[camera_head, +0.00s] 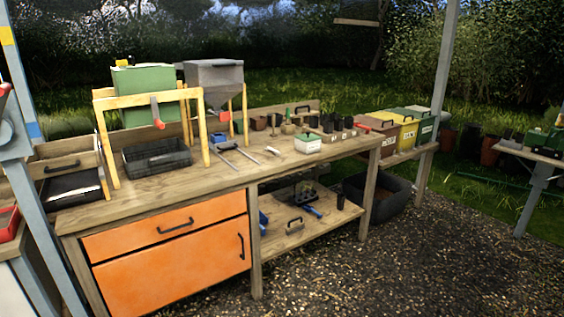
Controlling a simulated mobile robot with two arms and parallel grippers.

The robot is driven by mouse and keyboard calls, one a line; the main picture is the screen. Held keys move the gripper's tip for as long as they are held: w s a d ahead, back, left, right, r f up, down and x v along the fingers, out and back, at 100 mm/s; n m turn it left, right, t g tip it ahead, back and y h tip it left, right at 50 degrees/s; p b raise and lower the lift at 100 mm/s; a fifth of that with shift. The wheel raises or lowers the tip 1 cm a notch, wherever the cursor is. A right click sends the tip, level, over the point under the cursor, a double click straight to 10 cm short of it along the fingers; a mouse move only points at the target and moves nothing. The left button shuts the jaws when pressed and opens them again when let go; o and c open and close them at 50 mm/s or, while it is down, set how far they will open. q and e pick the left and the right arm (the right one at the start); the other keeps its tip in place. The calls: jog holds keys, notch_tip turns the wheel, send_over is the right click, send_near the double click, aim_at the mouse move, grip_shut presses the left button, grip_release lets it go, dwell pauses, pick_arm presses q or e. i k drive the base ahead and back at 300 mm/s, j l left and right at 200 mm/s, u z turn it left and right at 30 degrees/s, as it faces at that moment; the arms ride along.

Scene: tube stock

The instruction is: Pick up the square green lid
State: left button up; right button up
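A small white square tub with a green top (307,144) stands near the front edge of the wooden workbench (228,175). The green top looks like a square lid, but it is too small to tell whether it is a separate piece. A larger green-topped bin (412,117) stands at the bench's far right end, beside a yellow bin (397,126) and a reddish-brown bin (382,133). Neither of my grippers is in view.
A green hopper (147,92) and a grey hopper (213,75) stand on wooden frames at the left, with a black tray (157,157) below. Several dark pots (328,123) stand behind the tub. Orange drawers (170,260) fill the bench's front left. Gravel ground (400,265) in front is clear.

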aim_at(308, 136)
jog(key=i+l, duration=0.3)
jog(key=l, duration=0.15)
jog(key=i+l, duration=0.6)
jog(key=l, duration=0.25)
